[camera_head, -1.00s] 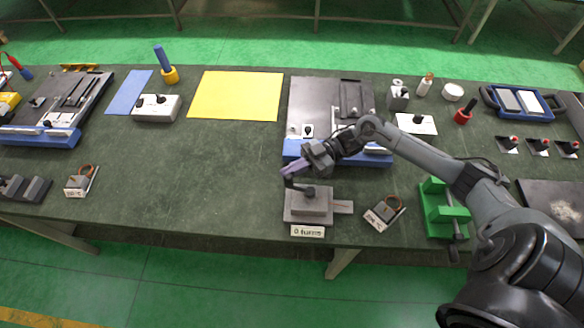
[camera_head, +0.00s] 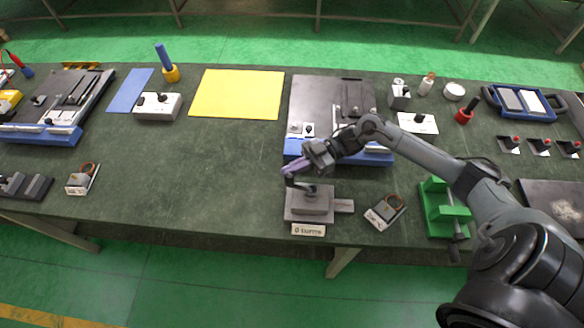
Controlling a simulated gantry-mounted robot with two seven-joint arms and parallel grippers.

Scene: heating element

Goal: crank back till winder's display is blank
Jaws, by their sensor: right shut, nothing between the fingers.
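The winder (camera_head: 318,205) is a grey block device near the front edge of the table. Its small crank (camera_head: 298,184) stands on top, with a dark arm and hub. A pale label plate (camera_head: 308,230) with small dark characters sits at its front; the text is too small to read surely. My right gripper (camera_head: 286,171) is shut, with its purple-grey fingertips at the upper end of the crank, at the winder's back left. I cannot tell whether they touch the crank. My left gripper is not in view.
A grey plate device with a blue front (camera_head: 318,100) stands behind the winder. A small meter box (camera_head: 385,212) and a green clamp (camera_head: 444,210) stand to the right. A yellow sheet (camera_head: 236,94) lies at the back. The table left of the winder is clear.

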